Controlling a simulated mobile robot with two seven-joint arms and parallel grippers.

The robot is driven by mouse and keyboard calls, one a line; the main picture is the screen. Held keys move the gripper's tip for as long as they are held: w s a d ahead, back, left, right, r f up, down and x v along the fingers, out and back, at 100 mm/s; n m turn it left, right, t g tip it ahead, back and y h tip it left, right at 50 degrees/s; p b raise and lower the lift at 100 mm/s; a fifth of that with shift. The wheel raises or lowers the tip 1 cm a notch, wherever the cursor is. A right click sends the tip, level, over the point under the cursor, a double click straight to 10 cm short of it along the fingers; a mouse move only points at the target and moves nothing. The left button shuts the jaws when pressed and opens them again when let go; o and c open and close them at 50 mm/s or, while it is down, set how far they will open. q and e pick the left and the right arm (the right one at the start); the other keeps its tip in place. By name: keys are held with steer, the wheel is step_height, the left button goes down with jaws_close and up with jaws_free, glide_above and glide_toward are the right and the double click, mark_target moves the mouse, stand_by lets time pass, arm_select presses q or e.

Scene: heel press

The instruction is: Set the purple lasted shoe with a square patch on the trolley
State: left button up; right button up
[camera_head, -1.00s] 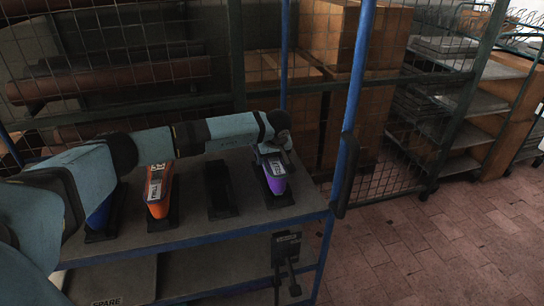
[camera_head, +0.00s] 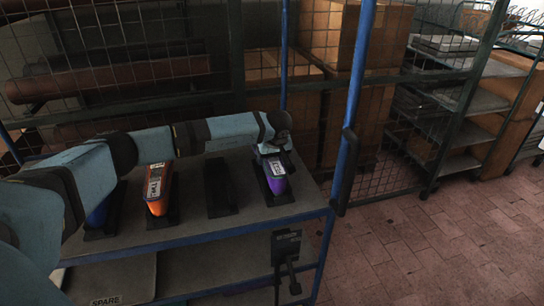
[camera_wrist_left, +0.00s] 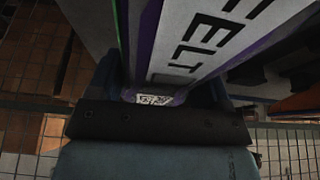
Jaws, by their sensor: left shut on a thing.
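The purple shoe (camera_head: 277,187) is at the right end of the top shelf of a blue-framed trolley (camera_head: 262,214). It is over a black stand, and I cannot tell whether it bears fully on it. It has a white label, and the left wrist view shows large lettering on it and a small square patterned patch (camera_wrist_left: 154,100). My left gripper (camera_head: 272,150) is shut on the rear upper part of the shoe. Its fingers are mostly hidden behind the wrist in the head view. My right gripper is not in view.
Left of the purple shoe are an empty black stand (camera_head: 219,187), an orange shoe (camera_head: 156,200) and a blue shoe (camera_head: 97,215) partly hidden by my arm. A blue post with a black handle (camera_head: 345,172) rises at the right. Mesh fencing (camera_head: 180,60) stands behind.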

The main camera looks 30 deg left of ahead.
arm_select(q)
steer(key=o, duration=1.4)
steer(key=shift+f, duration=0.15)
steer(key=b+v, duration=0.2)
steer(key=v, duration=1.2)
steer(key=shift+s, duration=0.1)
steer(key=shift+f, duration=0.1)
